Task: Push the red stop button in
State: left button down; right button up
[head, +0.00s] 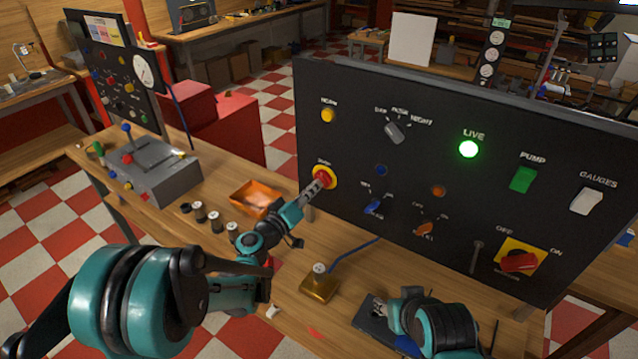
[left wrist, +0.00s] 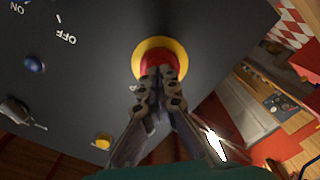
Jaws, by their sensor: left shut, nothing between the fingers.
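The red stop button (head: 322,176) sits in a yellow ring on the left part of the large black control panel (head: 345,110). My left gripper (head: 318,184) is shut and empty, with its fingertips at the button's face. In the left wrist view the red button (left wrist: 160,58) shows just beyond the closed fingertips (left wrist: 159,76), which cover its lower part. They look to be touching it, but how far in the button sits cannot be told. My right gripper (head: 379,305) is low over the front of the bench, its fingers too small to read.
The panel also carries a lit green LIVE lamp (head: 469,149), a green PUMP switch (head: 523,179), and a red switch on yellow (head: 519,262). An orange tray (head: 256,198), small cylinders (head: 215,220) and a brass block (head: 319,284) stand on the bench near my left arm.

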pick_arm(q)
jog(key=shift+s+a, duration=0.1)
jog(key=v, duration=0.6)
jog(key=shift+s+a+b, duration=0.25)
jog(key=shift+s+b, duration=0.05)
jog(key=shift+b, duration=0.15)
dwell(0.6)
